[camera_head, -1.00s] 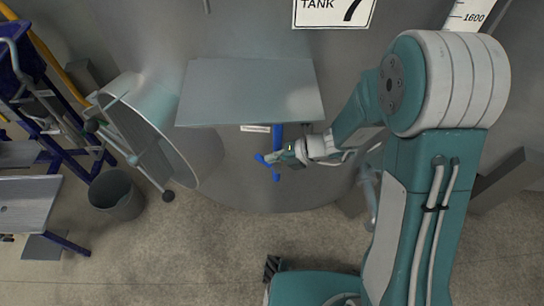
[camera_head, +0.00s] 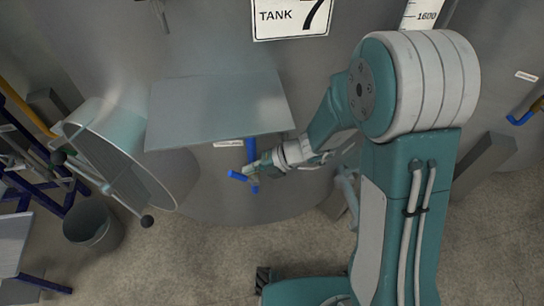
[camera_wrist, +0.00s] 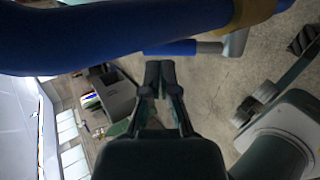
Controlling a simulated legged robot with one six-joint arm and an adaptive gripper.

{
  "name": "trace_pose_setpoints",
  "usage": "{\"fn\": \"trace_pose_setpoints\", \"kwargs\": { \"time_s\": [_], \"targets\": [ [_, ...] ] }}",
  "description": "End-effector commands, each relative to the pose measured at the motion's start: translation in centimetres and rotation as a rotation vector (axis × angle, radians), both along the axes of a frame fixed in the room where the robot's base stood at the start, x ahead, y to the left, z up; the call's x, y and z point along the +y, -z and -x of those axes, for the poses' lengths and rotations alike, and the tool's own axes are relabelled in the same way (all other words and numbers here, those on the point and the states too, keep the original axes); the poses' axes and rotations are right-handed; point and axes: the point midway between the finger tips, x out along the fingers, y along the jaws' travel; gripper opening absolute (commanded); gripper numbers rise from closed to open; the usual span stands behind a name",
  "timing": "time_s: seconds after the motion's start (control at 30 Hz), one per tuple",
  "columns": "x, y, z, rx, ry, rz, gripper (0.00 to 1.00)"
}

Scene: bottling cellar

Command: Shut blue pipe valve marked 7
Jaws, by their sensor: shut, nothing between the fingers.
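The blue pipe (camera_head: 251,150) comes down below the grey sloped plate on the tank marked 7, with a blue lever (camera_head: 237,176) at its lower part. My gripper (camera_head: 248,168) is at the pipe beside the lever; whether it touches is hard to tell. In the wrist view the pipe (camera_wrist: 110,35) crosses the top, large and close, with a brass-coloured collar (camera_wrist: 252,12). A blue bar (camera_wrist: 170,48), probably the lever, lies just beyond my gripper's fingertips (camera_wrist: 160,66). The fingers are together and empty.
The TANK 7 sign (camera_head: 290,16) is above. The sloped grey plate (camera_head: 220,108) overhangs the pipe. An open round hatch door (camera_head: 125,155) and a grey bucket (camera_head: 92,225) stand left. Another blue pipe (camera_head: 522,118) is far right. The floor in front is mostly clear.

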Motion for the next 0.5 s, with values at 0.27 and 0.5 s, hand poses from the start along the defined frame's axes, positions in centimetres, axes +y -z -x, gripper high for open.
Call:
{"fn": "trace_pose_setpoints", "kwargs": {
  "time_s": [0.27, 0.5],
  "targets": [
    [-4.2, -4.1, 0.2, -0.005, 0.004, 0.001, 0.0],
    [-7.1, -6.8, 0.3, -0.002, 0.001, 0.002, 0.0]
  ]
}}
